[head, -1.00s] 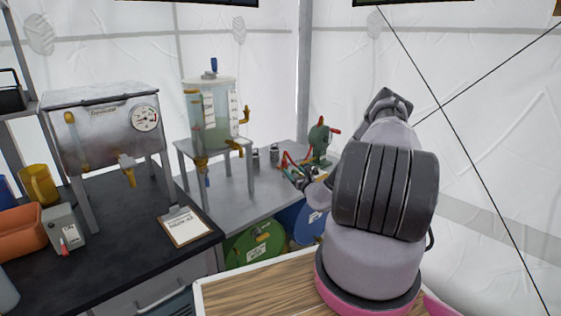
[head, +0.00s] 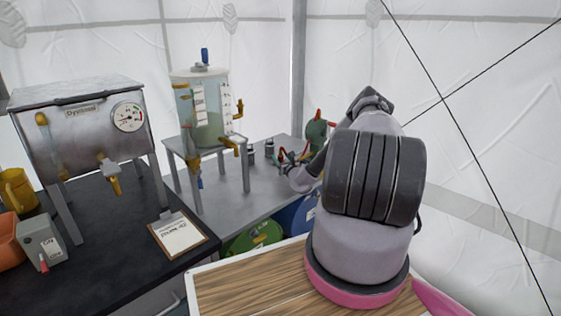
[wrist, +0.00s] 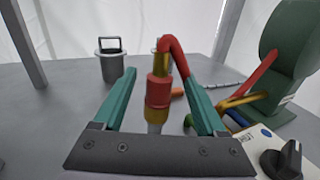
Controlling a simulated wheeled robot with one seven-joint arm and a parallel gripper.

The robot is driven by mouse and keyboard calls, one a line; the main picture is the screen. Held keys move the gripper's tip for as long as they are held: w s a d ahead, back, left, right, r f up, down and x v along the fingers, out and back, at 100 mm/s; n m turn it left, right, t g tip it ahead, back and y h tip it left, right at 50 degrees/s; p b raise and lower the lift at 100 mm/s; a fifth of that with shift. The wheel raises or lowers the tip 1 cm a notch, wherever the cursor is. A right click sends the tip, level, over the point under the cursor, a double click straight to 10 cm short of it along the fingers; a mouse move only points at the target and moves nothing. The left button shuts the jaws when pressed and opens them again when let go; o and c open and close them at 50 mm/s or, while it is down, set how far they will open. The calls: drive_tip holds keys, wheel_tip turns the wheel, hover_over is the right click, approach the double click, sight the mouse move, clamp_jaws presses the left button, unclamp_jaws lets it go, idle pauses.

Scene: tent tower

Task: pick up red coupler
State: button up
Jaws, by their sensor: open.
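The red coupler (wrist: 158,92) is a short upright cylinder with a red band and brass parts, in the middle of the wrist view. A red hose (wrist: 178,55) bends beside its top and runs down to the right. My gripper (wrist: 160,79) is open, its two teal fingers left and right of the coupler, with a visible gap on each side. I cannot tell whether the coupler is fully between the fingertips in depth. In the head view my gripper (head: 291,157) is small at the grey table, and my arm hides much around it.
A grey lidded canister (wrist: 110,62) stands at the back left. A green machine (wrist: 285,60) with brass pipes and a control box with a black knob (wrist: 285,158) are at the right. The tank stand (head: 208,150) is left of my gripper on the grey table (head: 262,192).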

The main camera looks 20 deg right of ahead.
drive_tip(key=w, duration=0.3)
drive_tip(key=shift+w+r, duration=0.1)
drive_tip(key=shift+w, duration=0.25)
clamp_jaws()
